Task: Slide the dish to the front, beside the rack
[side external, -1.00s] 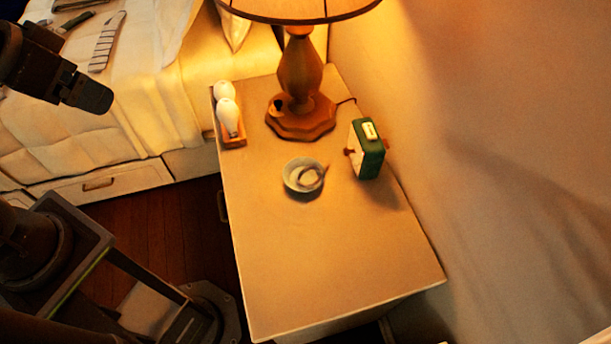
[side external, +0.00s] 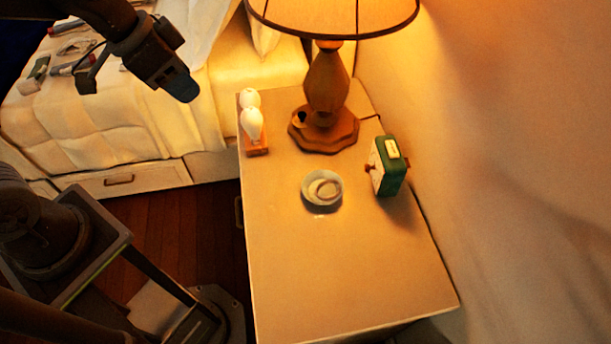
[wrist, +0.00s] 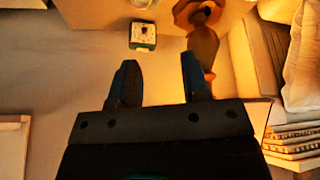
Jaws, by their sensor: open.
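The dish (side external: 309,199) is a small, shallow, pale round bowl on the nightstand, with a thin ring-like thing in it. It sits in front of the lamp, left of the green clock. The rack (side external: 258,150) is a small wooden holder at the nightstand's left edge, with two white bulb-shaped things standing in it. My gripper (side external: 184,88) is above the bed side, up and left of the rack, away from the dish. The wrist view shows its two fingers (wrist: 160,80) apart with nothing between them. A pale edge at the top there may be the dish.
The lamp (side external: 326,85) stands behind the dish, its shade overhanging. The green clock (side external: 391,172) is at the right, near the wall; it also shows in the wrist view (wrist: 142,36). The nightstand's front part (side external: 345,275) is clear. Clothes lie on the bed (side external: 125,115).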

